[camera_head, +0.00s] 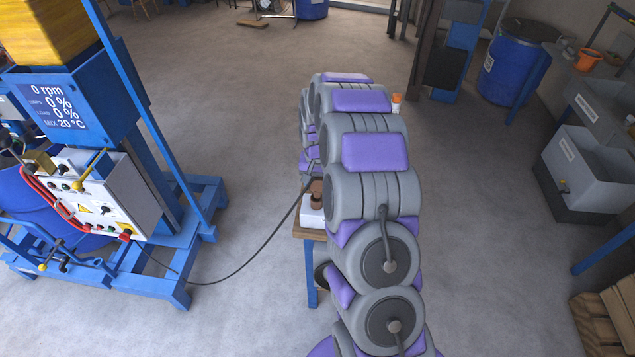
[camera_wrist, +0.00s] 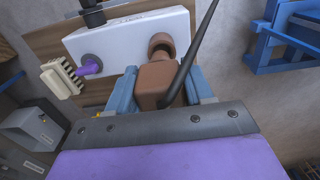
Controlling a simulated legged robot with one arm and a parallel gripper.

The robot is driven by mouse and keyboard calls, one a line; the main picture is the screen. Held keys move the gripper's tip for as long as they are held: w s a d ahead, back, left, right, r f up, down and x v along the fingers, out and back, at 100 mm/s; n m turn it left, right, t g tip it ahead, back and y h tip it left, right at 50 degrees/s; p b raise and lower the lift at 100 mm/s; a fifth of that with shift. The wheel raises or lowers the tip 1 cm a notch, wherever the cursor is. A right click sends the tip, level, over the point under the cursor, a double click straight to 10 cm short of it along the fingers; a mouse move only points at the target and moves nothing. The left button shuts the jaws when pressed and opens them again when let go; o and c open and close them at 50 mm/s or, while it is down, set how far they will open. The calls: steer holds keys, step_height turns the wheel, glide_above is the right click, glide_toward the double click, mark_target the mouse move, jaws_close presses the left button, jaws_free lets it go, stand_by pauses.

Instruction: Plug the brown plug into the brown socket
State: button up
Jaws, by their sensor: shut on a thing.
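In the wrist view, my gripper (camera_wrist: 160,92) has its two blue-grey fingers closed on the sides of the brown plug (camera_wrist: 153,82). A dark cable leaves the plug towards the upper right. The round brown socket (camera_wrist: 160,41) sits on a white box (camera_wrist: 122,44), directly beyond the plug's far end. I cannot tell whether plug and socket touch or stand slightly apart. In the head view, the white box (camera_head: 312,212) and brown parts (camera_head: 316,190) show left of my arm, which hides my fingers.
A wooden-topped blue table (camera_head: 306,233) bears the box. The cable (camera_head: 255,262) sags to the blue mixer's control panel (camera_head: 100,195). Grey tubs (camera_head: 590,168) stand at right; open floor lies between.

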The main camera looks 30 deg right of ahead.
mark_target(318, 191)
steer(key=shift+f, duration=1.8)
steer(key=o, duration=1.2)
steer(key=shift+d, duration=0.1)
step_height(318, 191, up, 16)
steer(key=shift+f+p, duration=0.15)
steer(key=shift+p, duration=0.15)
steer(key=shift+r, duration=0.75)
